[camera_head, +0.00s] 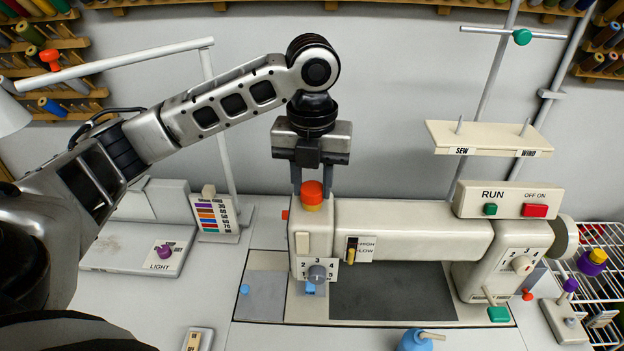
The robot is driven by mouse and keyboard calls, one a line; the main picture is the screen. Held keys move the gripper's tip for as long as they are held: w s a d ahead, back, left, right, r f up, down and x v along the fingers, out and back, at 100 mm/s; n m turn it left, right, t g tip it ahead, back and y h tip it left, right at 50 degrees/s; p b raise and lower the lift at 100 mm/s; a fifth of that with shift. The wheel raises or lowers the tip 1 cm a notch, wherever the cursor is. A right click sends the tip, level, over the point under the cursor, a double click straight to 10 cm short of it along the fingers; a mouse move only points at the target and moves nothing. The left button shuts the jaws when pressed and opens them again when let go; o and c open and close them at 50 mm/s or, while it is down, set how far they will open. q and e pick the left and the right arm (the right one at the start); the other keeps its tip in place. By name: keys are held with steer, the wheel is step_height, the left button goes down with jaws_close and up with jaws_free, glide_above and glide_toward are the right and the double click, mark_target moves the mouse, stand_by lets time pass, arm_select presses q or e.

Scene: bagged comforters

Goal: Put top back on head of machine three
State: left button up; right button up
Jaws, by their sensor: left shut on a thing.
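A small red cap with a yellow lower band (312,195) is at the top of the left-hand head (312,240) of a cream sewing machine. My left gripper (312,182) comes down from above and is shut on this cap, one finger on each side. The cap is upright and its yellow band meets the head's top edge in the picture. I cannot tell whether it is seated or just above the head. The head carries a numbered grey dial (317,273). My right gripper is not in view.
The machine's arm (410,228) runs right to a control box with RUN and OFF/ON buttons (513,202). A spool shelf (485,138) stands above it. A LIGHT unit (165,256) and a colour chart (214,216) stand left. A blue bottle (412,342) is at the front.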

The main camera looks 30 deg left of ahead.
arm_select(q)
steer(key=shift+m, duration=0.7)
steer(key=o, duration=1.8)
steer(key=shift+c, duration=0.2)
steer(key=shift+r, duration=3.5)
step_height(320, 180, up, 16)
